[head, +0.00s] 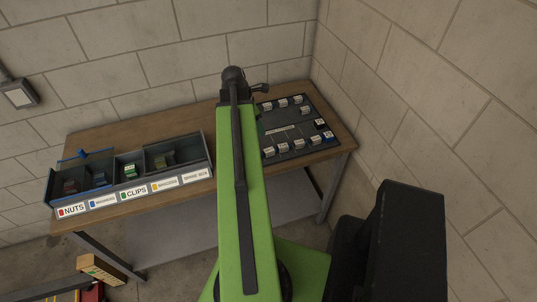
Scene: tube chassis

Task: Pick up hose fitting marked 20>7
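Several small fittings with pale labels stand on a dark board (285,132) at the right end of the workbench. One row of fittings (283,102) runs along the back and another row (298,143) along the front. A few more (320,123) are at the right side. The labels are too small to read, so I cannot tell which fitting is marked 20>7. My green arm rises in front of the bench and hides the board's left edge. My gripper is mostly hidden beyond the arm's dark end joint; its fingers cannot be made out.
The wooden workbench (225,90) stands in a corner of block walls. A grey bin tray (209,150) with labelled compartments, including NUTS and CLIPS, is at the left. A cardboard-coloured box (100,268) is on the floor at lower left. A wall box (19,95) hangs at far left.

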